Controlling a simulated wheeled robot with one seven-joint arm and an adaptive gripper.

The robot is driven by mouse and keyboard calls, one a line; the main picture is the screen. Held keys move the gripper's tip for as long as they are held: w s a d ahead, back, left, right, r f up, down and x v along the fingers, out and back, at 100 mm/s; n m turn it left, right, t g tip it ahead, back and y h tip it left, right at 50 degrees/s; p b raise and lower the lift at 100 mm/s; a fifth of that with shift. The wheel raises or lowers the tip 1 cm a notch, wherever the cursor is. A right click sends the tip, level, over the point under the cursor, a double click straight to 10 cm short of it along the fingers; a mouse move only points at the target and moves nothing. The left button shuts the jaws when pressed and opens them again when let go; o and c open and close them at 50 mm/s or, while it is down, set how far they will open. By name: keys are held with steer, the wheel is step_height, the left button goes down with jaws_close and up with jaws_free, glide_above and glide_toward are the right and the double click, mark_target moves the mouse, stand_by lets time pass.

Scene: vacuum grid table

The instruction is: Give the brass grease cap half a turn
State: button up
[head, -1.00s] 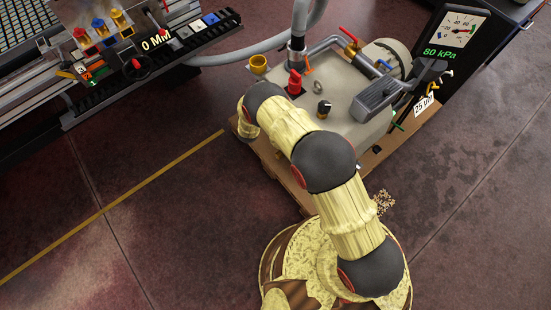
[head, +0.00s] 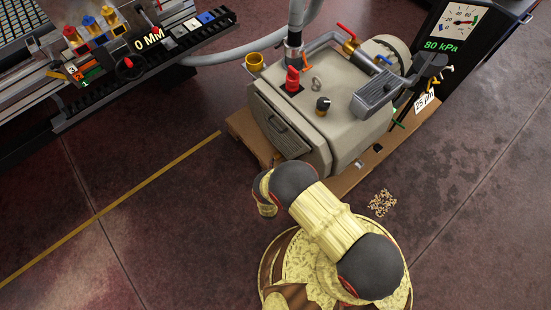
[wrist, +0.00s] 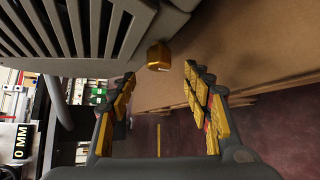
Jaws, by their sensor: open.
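In the wrist view the brass grease cap (wrist: 159,55) is a small faceted golden piece by the lower corner of the grey pump housing. My gripper (wrist: 158,78) is open, one finger on each side of the picture, with nothing between them. The cap shows just beyond the fingertips, near the middle of the gap, apart from both fingers. In the head view my fingers are hidden and I cannot make out this cap; the grey pump (head: 345,125) stands just beyond my arm.
The pump rests on a brown pallet (head: 366,164). Loose granules (head: 382,203) lie on the floor at right. Open floor lies at left.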

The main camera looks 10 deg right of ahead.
mark_target(276, 158)
steer(key=b+x, duration=0.2)
steer(key=x, duration=0.5)
steer(key=shift+w, duration=0.25)
steer(key=shift+c, duration=0.3)
steer(key=c, duration=1.1)
